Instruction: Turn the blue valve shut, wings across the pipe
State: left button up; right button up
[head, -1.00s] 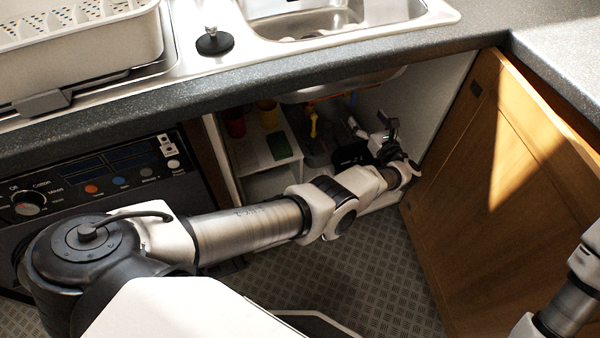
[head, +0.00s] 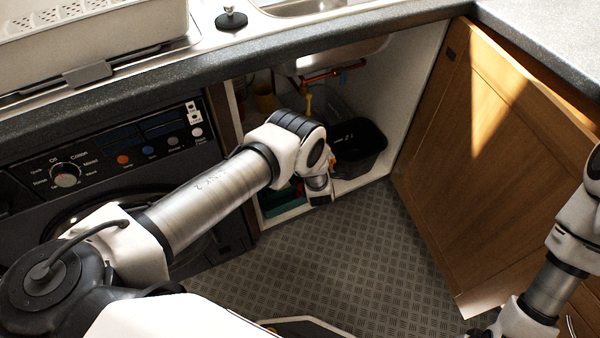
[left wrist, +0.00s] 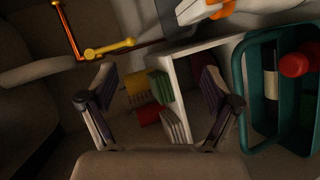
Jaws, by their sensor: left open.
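The blue valve (head: 343,77) is a small blue piece at the copper pipe (head: 332,73) under the sink in the head view. It is too small to tell how its wings lie. A yellow handle (head: 309,104) hangs to its left; the pipe (left wrist: 67,30) and yellow handle (left wrist: 110,48) show in the left wrist view, where I see no blue valve. My left gripper (left wrist: 158,72) is open, with nothing held between its fingers.
A black bin (head: 362,150) stands in the cabinet. A teal caddy (left wrist: 244,90) with red-topped items and a white shelf (left wrist: 181,65) with coloured packs are close by the left gripper. The wooden door (head: 490,170) stands open at right. The floor (head: 350,250) is clear.

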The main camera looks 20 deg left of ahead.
pick_arm(q)
jog(key=s+a+f+m+g+h, duration=0.1)
jog(key=s+f+m+g, duration=0.1)
jog(key=s+m, duration=0.3)
jog(key=shift+s+a+f+h, duration=0.2)
jog(key=shift+s+a+h, duration=0.2)
jog(key=shift+s, duration=0.55)
